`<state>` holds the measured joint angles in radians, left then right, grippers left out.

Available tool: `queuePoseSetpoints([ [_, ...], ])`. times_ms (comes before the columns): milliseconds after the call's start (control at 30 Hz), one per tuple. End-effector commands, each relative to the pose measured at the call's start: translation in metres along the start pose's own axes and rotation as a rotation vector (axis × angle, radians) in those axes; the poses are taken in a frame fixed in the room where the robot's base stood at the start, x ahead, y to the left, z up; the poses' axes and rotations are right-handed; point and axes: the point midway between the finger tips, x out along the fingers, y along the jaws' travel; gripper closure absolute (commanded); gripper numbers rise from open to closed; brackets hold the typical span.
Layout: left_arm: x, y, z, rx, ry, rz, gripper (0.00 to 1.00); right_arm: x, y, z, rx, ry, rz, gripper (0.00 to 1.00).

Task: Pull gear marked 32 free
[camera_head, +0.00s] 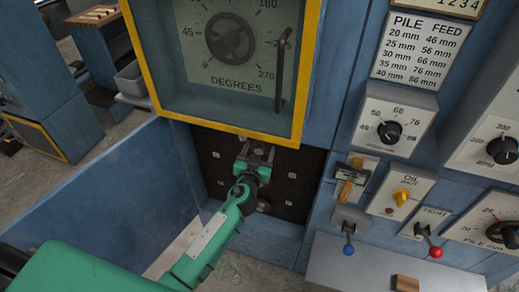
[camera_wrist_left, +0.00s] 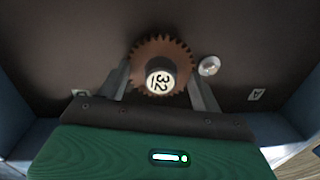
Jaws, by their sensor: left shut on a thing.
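The gear marked 32 (camera_wrist_left: 165,53) is a brown toothed wheel with a dark hub and a pale cap bearing the number, which appears turned on its side. My left gripper (camera_wrist_left: 160,88) has one finger on each side of the gear and is shut on it. In the head view my left gripper (camera_head: 256,153) reaches into the dark recessed panel (camera_head: 220,187) under the yellow-framed window and mostly hides the gear. Whether the gear still sits on its shaft cannot be told. My right gripper is not in view.
A silver stud (camera_wrist_left: 209,66) stands just right of the gear. The yellow-framed degrees window (camera_head: 235,125) overhangs the recess. An open blue door (camera_head: 125,200) borders it on the left. Knobs and levers, including a red-balled lever (camera_head: 435,252), fill the right side.

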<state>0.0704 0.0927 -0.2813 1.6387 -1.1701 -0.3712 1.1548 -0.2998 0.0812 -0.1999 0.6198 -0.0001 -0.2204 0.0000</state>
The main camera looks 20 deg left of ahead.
Motion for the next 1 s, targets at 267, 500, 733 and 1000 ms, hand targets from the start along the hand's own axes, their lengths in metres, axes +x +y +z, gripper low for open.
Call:
queuePoseSetpoints([
  [267, -0.009, -0.001, -0.001, -0.002, 0.002, 0.000, 0.57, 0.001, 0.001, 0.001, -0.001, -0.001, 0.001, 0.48],
  [500, -0.016, -0.001, -0.001, -0.001, 0.002, 0.000, 0.57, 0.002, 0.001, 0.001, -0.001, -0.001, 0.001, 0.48],
  [733, -0.018, -0.002, -0.001, -0.001, 0.002, 0.000, 0.57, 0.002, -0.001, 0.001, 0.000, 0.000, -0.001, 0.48],
  [1000, -0.023, -0.002, -0.001, -0.002, 0.002, 0.000, 0.57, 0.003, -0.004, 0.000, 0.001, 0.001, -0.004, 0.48],
])
